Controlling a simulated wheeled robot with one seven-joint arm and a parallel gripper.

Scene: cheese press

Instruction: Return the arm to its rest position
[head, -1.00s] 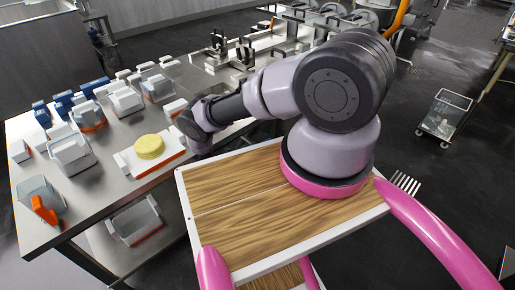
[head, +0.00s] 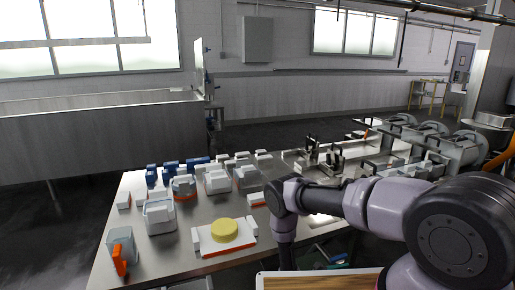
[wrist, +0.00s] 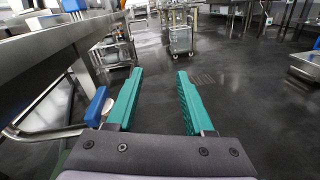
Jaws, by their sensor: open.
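My arm (head: 390,215) shows at the lower right of the head view, bent with its forearm reaching left and its far end pointing down past the table's near edge. My gripper (wrist: 155,78) shows in the wrist view as two teal fingers spread apart, with nothing between them. It points out over the dark floor beside the steel table. In the head view the fingers are hidden below the arm.
A steel table (head: 175,262) holds a yellow cheese round (head: 224,230) on a white board, several clear and white moulds (head: 160,215), and presses. In the wrist view, a blue-handled tap (wrist: 97,104) is close left of the fingers. A wheeled cart (wrist: 181,38) stands ahead on open floor.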

